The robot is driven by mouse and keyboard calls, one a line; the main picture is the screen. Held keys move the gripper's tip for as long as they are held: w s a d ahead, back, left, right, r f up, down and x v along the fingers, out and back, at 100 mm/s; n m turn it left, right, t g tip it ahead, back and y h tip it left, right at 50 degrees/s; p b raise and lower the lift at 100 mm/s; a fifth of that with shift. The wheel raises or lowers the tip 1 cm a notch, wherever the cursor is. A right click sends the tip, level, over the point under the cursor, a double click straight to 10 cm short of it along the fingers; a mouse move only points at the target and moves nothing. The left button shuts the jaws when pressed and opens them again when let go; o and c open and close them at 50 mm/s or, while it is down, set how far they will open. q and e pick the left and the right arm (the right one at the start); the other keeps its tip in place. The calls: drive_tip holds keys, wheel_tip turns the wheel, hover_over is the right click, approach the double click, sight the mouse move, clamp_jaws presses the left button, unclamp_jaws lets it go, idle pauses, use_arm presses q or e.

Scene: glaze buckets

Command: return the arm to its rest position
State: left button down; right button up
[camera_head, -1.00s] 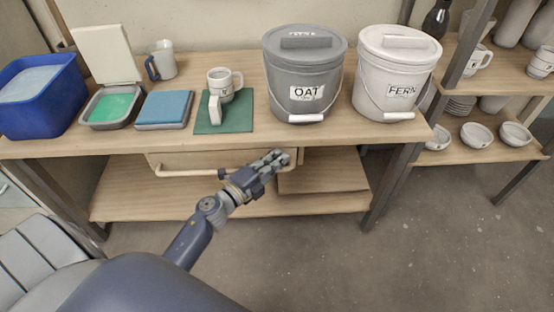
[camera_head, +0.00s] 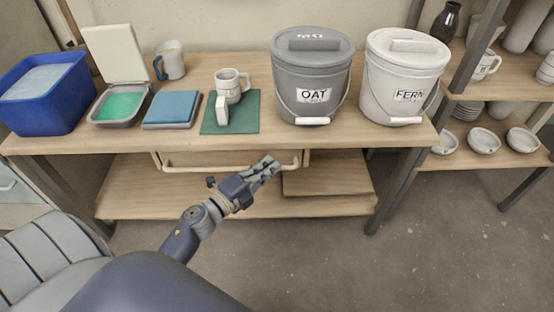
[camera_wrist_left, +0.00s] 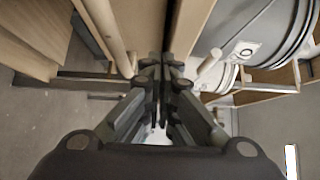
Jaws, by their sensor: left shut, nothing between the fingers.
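My left gripper (camera_head: 268,168) is shut and empty. In the head view it is in front of the workbench, over the lower shelf and just below the drawer handle. It also shows in the left wrist view (camera_wrist_left: 162,62), its fingers together, with a pale rail to the left and a grey bucket (camera_wrist_left: 262,45) to the upper right. My left arm comes in from the lower left. My right gripper is not in view.
The workbench (camera_head: 200,143) holds an OAT bucket (camera_head: 312,72), a FERN bucket (camera_head: 400,75), mugs, a blue tub (camera_head: 45,95) and trays. The drawer handle (camera_head: 230,166) runs along its front. A side shelf (camera_head: 500,156) with bowls stands right. Floor in front is clear.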

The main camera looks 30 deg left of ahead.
use_arm(q)
drive_tip(key=shift+f+v, duration=0.2)
drive_tip(key=shift+v, duration=1)
